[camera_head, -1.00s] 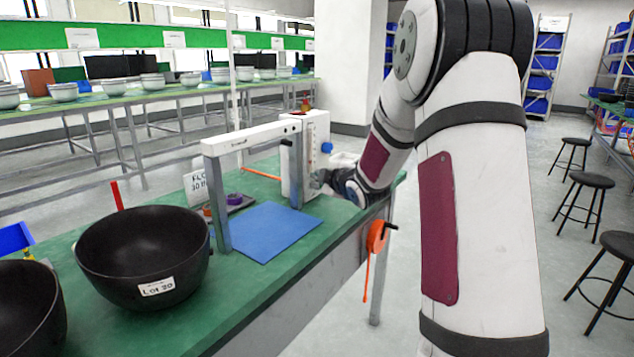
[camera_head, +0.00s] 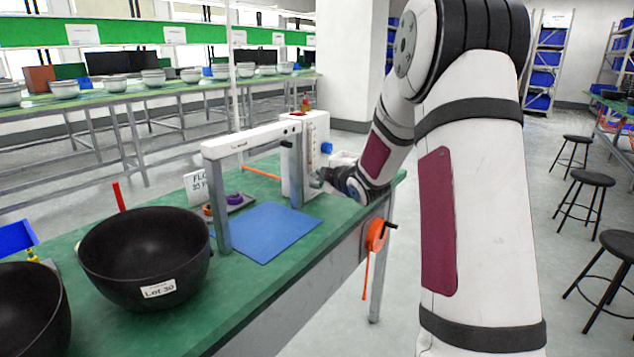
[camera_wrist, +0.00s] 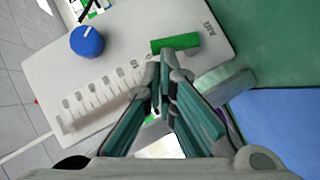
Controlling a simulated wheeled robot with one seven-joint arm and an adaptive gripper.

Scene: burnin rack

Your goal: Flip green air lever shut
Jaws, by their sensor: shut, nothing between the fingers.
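The green air lever (camera_wrist: 175,43) shows in the wrist view as a short green bar on the face of a white panel (camera_wrist: 115,75), beside the printed word "AIR". My gripper (camera_wrist: 165,65) is shut and empty, with its fingertips just below the lever in the picture. I cannot tell whether they touch it. In the head view my gripper (camera_head: 322,178) is at the white unit (camera_head: 318,135) at the far end of the green bench. The lever itself is not clear in that view.
A blue knob (camera_wrist: 87,40) and a printed scale sit on the same panel. A white-topped frame (camera_head: 250,140) stands over a blue mat (camera_head: 268,232). An orange reel (camera_head: 376,236) hangs on the bench side. A black bowl (camera_head: 125,245) stands at the near end.

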